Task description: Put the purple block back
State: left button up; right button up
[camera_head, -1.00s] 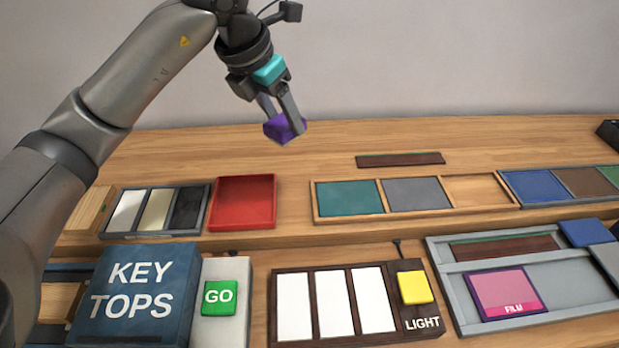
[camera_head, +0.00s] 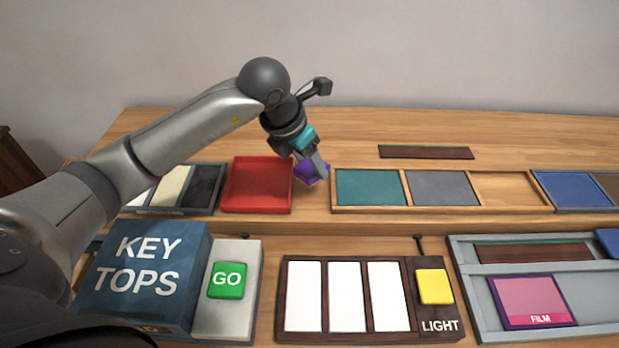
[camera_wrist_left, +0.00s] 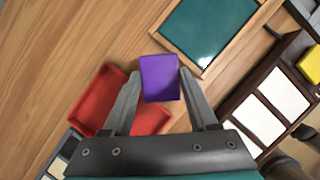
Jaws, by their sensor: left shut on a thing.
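The purple block (camera_head: 308,174) is between the fingers of my left gripper (camera_head: 311,164), which is shut on it. In the head view it shows just right of the red tray (camera_head: 257,186) and left of the wooden tray with the teal panel (camera_head: 369,187). In the left wrist view the purple block (camera_wrist_left: 160,78) shows between the fingertips, with the red tray (camera_wrist_left: 98,100) behind the left finger. Whether the block touches the table I cannot tell. My right gripper is not in view.
In front are the KEY TOPS box (camera_head: 146,277), the green GO button (camera_head: 227,280), a panel of three white keys (camera_head: 346,297) and the yellow LIGHT button (camera_head: 434,286). The wooden tray has an empty compartment (camera_head: 507,189). A dark strip (camera_head: 426,152) lies behind; the back of the table is mostly clear.

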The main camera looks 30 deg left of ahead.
aim_at(306, 169)
pick_arm(q)
notch_tip(306, 169, down, 4)
jog(key=shift+r+b, duration=0.15)
jog(key=shift+b, duration=0.25)
jog(key=shift+f, duration=0.3)
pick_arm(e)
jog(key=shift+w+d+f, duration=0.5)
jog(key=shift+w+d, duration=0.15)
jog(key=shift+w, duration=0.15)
pick_arm(q)
jog(key=o, duration=1.3)
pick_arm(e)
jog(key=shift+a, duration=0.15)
